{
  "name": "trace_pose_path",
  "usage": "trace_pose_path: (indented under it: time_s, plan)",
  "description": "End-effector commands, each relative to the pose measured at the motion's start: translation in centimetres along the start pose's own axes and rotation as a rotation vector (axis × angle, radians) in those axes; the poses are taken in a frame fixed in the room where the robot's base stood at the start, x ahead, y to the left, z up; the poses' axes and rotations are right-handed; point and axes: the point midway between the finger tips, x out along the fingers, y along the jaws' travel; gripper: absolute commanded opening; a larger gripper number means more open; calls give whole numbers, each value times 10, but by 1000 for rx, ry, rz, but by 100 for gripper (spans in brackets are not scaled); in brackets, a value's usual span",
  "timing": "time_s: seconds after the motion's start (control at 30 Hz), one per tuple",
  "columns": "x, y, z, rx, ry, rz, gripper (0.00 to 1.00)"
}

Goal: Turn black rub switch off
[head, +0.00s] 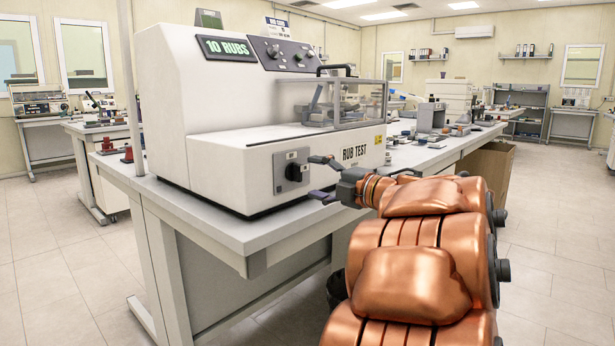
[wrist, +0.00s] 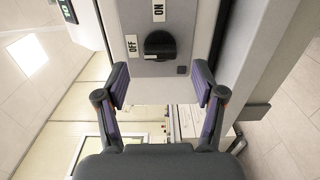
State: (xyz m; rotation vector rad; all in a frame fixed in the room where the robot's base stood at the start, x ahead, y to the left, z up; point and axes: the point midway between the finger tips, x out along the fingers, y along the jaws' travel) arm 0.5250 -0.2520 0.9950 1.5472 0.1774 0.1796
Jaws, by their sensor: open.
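The black rub switch (head: 294,172) is a dark rotary knob on a grey plate on the front of the white rub test machine (head: 230,180). It also shows in the wrist view (wrist: 160,45), with an OFF label (wrist: 132,47) and an ON label (wrist: 158,11) beside it. In the wrist view the knob's long side lies across, between the fingers' line and the ON label. My gripper (head: 322,177) is open just to the right of the switch in the head view. In the wrist view its two fingers (wrist: 161,90) are spread wide, with nothing between them, apart from the knob.
The machine stands on a grey table (head: 230,232). Its display (head: 226,48) reads 10 RUBS, and a clear cover (head: 350,104) with a black handle is on top. More knobs (head: 290,52) are on the upper panel. The floor left of the table is clear.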

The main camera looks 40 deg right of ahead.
Motion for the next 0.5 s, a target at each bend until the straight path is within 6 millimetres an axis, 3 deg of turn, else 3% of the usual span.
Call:
trace_pose_path:
  time_s: [0.2, 0.5]
  plan:
    - [-34, 0, 0, -1, -5, 0, 69]
    - [-69, 0, 1, 1, -4, 0, 69]
